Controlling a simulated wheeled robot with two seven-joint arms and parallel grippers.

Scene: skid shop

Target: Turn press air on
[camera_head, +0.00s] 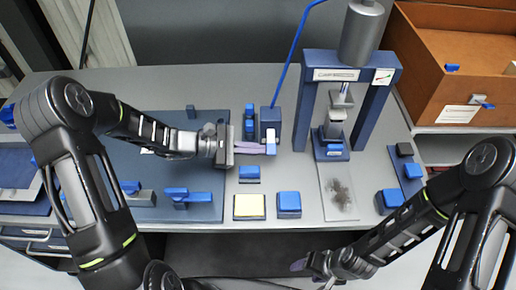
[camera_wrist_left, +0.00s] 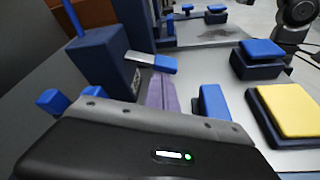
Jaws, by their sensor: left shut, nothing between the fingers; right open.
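A dark blue box (camera_head: 270,118) with a blue air hose (camera_head: 297,48) rising from its top stands on the bench left of the press (camera_head: 304,105). It also shows in the left wrist view (camera_wrist_left: 100,48). A silver lever with a blue tip (camera_wrist_left: 150,61) sticks out from its front. My left gripper (camera_head: 268,149) is shut and empty, its purple fingers (camera_wrist_left: 161,93) reaching to just by the lever. I cannot tell whether they touch. My right gripper (camera_head: 298,266) is low, in front of the bench's front edge, open; its fingers are partly hidden.
A blue block (camera_head: 249,174), a yellow-topped pad (camera_head: 249,207) and a blue-topped block (camera_head: 289,204) lie in front of the box. A dark blue mat (camera_head: 130,185) with blue-handled parts lies at left. An orange-brown crate (camera_head: 430,85) stands at right.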

